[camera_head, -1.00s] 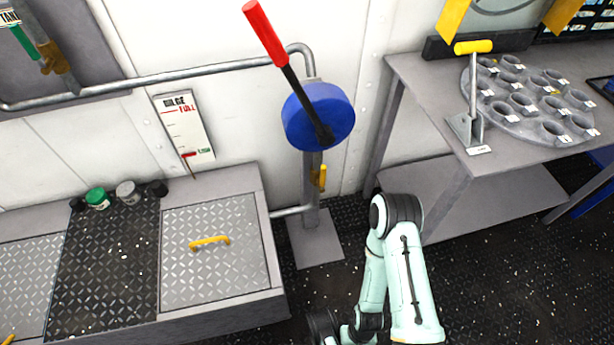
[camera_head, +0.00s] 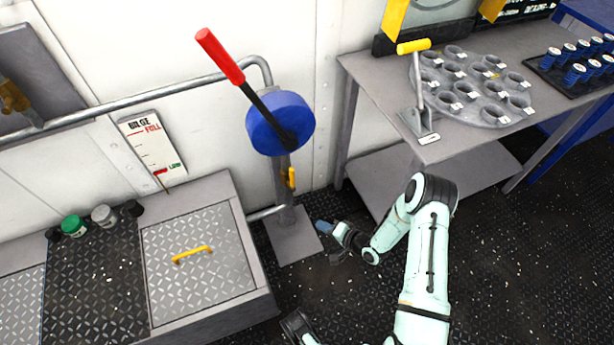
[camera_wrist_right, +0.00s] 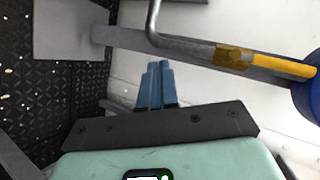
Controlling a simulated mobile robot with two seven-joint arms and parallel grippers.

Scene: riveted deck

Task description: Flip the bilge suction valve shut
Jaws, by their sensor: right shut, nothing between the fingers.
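The bilge suction valve shows as a small brass body with a yellow lever (camera_head: 291,178) on the grey pump post, below the blue round pump head. The lever stands upright along the post. In the right wrist view the brass body (camera_wrist_right: 233,58) sits on a grey pipe, and the yellow lever (camera_wrist_right: 285,68) runs in line with it toward the blue head. My right gripper (camera_head: 324,228) is low, right of the post and below the valve, apart from it. Its blue fingers (camera_wrist_right: 159,78) are together and empty. My left gripper is not in view.
The blue pump head (camera_head: 280,123) carries a long red-gripped handle (camera_head: 220,56). A grey bench (camera_head: 368,82) with a round cup tray stands at the right. A low locker with a hatch (camera_head: 197,262) is at the left. A bilge gauge (camera_head: 150,147) hangs on the wall.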

